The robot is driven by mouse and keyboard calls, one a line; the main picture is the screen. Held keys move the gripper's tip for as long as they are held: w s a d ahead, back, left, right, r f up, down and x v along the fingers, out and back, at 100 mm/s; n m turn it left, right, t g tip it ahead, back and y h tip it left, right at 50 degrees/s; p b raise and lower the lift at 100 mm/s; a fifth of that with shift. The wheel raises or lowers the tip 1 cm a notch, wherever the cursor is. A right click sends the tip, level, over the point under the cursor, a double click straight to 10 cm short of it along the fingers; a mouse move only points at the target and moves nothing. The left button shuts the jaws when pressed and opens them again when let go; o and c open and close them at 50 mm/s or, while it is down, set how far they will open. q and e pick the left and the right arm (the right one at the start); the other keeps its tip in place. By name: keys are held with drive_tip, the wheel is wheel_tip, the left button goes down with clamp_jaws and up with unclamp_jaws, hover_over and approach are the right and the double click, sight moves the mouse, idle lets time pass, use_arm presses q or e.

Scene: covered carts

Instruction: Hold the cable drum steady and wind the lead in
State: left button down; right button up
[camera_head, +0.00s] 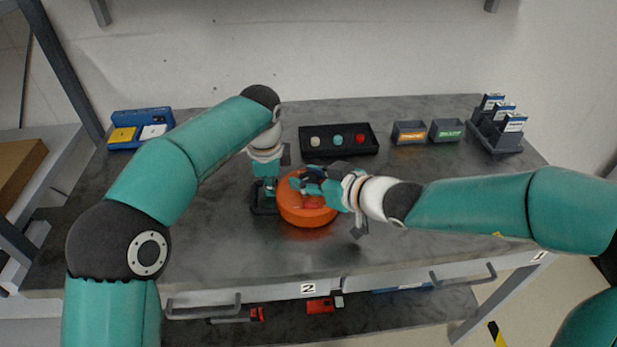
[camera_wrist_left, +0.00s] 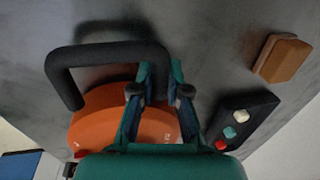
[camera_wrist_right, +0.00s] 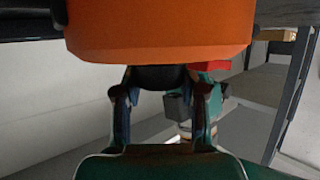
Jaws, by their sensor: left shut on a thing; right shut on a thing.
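The orange cable drum (camera_head: 300,217) sits on the grey table, with a black handle frame (camera_head: 256,204) along its left side. My left gripper (camera_head: 265,188) is shut on the black frame, which arches out beside the drum in the left wrist view (camera_wrist_left: 110,52). My right gripper (camera_head: 308,180) reaches over the drum from the right. It is shut on a dark knob (camera_wrist_right: 160,77), seen between its fingers in the right wrist view, close to the orange drum (camera_wrist_right: 160,35). A red part (camera_wrist_right: 212,66) shows beside the knob. I cannot make out the lead.
A black tray (camera_head: 351,153) with three coloured knobs lies behind the drum. Two small grey bins (camera_head: 409,141) and a rack of labelled boxes (camera_head: 505,142) stand at the back right. A blue case (camera_head: 128,117) is at the back left. The table front is clear.

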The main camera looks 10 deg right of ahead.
drive_tip(key=shift+r, duration=0.15)
drive_tip(key=o, duration=1.2)
drive_tip(key=shift+c, duration=0.2)
drive_tip(key=v, duration=1.2)
drive_tip(key=shift+f, duration=0.25)
